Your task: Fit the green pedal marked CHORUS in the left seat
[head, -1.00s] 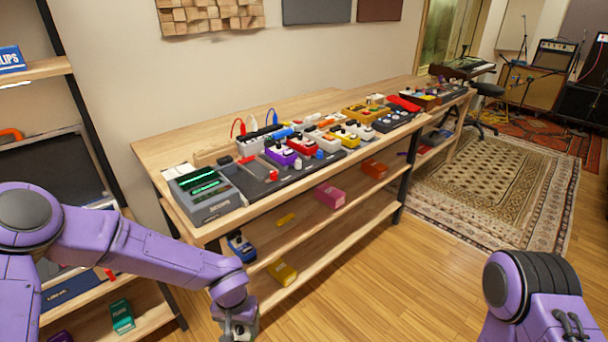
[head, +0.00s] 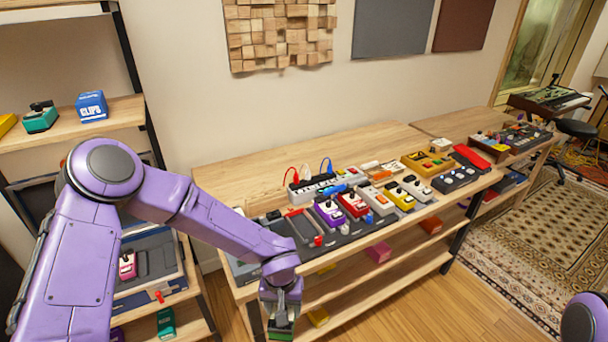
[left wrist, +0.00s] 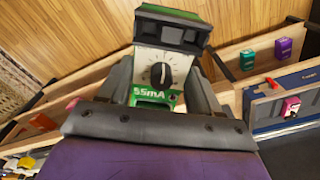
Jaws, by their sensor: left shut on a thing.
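My left gripper (head: 281,306) is shut on a green pedal (head: 281,331), held in front of the bench's front edge. In the left wrist view the green pedal (left wrist: 160,80) sits between the fingers, showing a pale face with a black knob and the text "55mA"; I cannot read CHORUS. The dark pedalboard (head: 334,249) lies on the bench. Its left seat (head: 300,224) looks empty, with a pale reddish outline, beside the purple pedal (head: 328,211). My right gripper is out of view.
Red (head: 353,204), white (head: 377,199) and yellow (head: 399,196) pedals fill the row further right. A white power unit (head: 314,187) with cables stands behind. The shelf rack at left holds another green pedal (head: 166,322) and a blue CLIPS box (head: 91,106). The bench's back left is clear.

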